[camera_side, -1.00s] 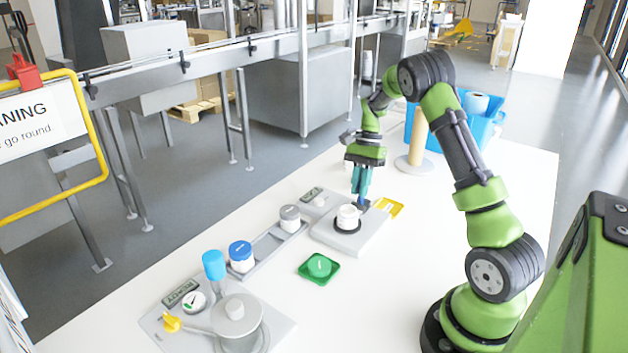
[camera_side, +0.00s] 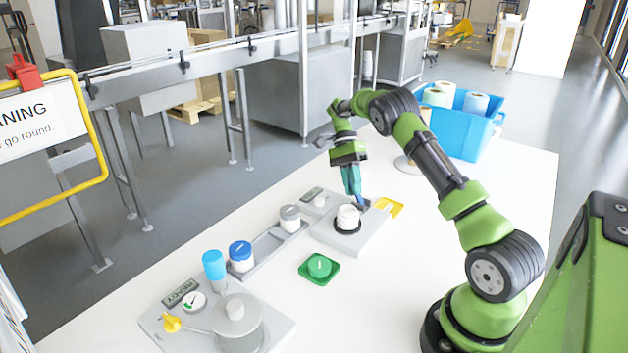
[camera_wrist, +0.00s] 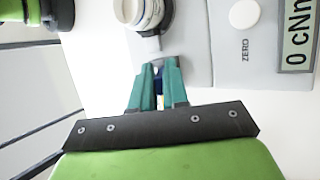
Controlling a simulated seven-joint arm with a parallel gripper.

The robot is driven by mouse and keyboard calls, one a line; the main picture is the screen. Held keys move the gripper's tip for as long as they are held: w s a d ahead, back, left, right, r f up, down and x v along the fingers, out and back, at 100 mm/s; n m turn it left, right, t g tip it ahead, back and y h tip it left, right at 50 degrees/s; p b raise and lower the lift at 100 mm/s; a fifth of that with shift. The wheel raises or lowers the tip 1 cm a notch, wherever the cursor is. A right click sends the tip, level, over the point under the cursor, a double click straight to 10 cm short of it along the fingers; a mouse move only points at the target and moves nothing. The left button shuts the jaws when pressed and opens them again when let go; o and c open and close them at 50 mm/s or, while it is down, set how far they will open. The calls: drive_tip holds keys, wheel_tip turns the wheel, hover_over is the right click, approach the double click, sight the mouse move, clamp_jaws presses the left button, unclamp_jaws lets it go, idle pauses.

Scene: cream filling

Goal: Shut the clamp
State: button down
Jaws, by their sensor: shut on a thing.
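The clamp (camera_side: 344,226) is a black ring around a white jar (camera_side: 348,215) on a light grey plate (camera_side: 335,240), with a small dark blue lever (camera_side: 363,204) at its far right side. My gripper (camera_side: 357,198) has teal fingers that point down at this lever and are shut on it. In the wrist view, my gripper (camera_wrist: 166,65) is close beside the dark ring (camera_wrist: 165,18) around the white jar (camera_wrist: 140,12). A bit of dark blue shows between the fingers. The fingers hide most of the lever, so I cannot tell the exact gap of the clamp.
A display (camera_wrist: 298,35) reads 0 beside a white ZERO button (camera_wrist: 244,15). A yellow piece (camera_side: 389,207) lies right of the plate. A blue bin (camera_side: 462,133) stands behind.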

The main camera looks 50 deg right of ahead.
drive_tip(key=c, duration=1.2)
unclamp_jaws()
drive_tip(key=shift+r, duration=0.4)
drive_tip(key=r, duration=0.2)
drive_tip(key=s+r, duration=0.1)
drive_tip(key=shift+a, duration=0.25)
drive_tip(key=s+a, duration=0.2)
drive_tip(key=s, duration=0.2)
drive_tip(key=s+a, duration=0.3)
drive_tip(key=s, duration=0.1)
drive_tip(key=s+a+r, duration=0.1)
drive_tip(key=s+a, duration=0.1)
drive_tip(key=s, duration=0.2)
drive_tip(key=shift+s+a+r, duration=0.1)
drive_tip(key=shift+s+a, duration=0.2)
drive_tip(key=shift+s, duration=0.1)
